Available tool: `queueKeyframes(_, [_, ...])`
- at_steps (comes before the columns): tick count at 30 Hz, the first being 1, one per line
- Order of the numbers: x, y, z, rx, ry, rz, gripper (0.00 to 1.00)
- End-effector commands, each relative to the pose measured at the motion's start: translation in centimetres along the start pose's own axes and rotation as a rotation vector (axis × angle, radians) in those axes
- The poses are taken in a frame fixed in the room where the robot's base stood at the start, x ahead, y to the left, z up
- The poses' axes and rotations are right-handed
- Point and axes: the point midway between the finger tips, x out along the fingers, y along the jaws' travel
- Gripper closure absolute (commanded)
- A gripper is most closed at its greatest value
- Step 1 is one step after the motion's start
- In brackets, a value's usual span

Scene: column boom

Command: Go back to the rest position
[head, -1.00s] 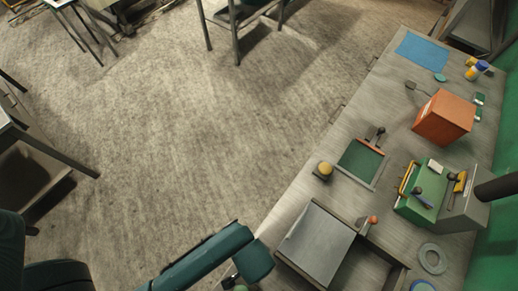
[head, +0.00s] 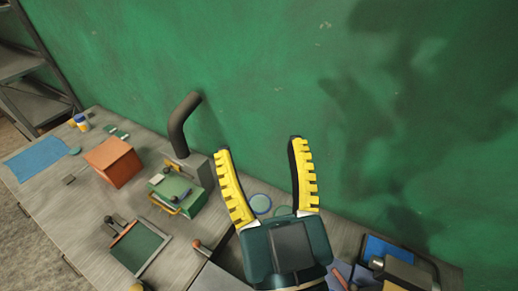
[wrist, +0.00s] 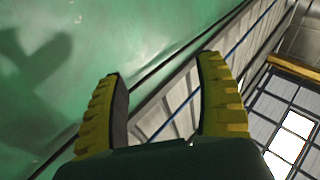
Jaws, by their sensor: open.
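My gripper (head: 260,146) has two yellow ribbed fingers on a dark teal body. In the head view it is raised in front of the green wall, above the right part of the bench, with its fingers pointing up in the picture. The fingers are wide apart and nothing is between them. In the wrist view my gripper (wrist: 158,80) is also open and empty, with the green wall, a panelled wall and a window behind it.
The grey bench (head: 75,215) runs along the green wall (head: 270,70). On it are an orange box (head: 115,162), a green box (head: 180,193), a dark pipe (head: 180,125), a green-topped tray (head: 138,247) and a blue sheet (head: 35,159). A shelf (head: 35,90) stands far left.

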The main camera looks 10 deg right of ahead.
Motion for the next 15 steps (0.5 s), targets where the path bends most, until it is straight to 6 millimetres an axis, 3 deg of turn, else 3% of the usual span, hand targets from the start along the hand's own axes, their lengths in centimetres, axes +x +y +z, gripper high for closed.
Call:
queueKeyframes(1, [-0.2,0.7,-1.7,0.002,0.047,0.015,0.29])
queueKeyframes(3, [-0.4,1.1,-2.8,0.005,0.079,0.025,0.29])
queueKeyframes(12, [-0.4,1.1,-2.8,0.005,0.08,0.024,0.29])
queueKeyframes(15, [0.3,1.1,-5.3,0.005,0.08,0.023,0.29])
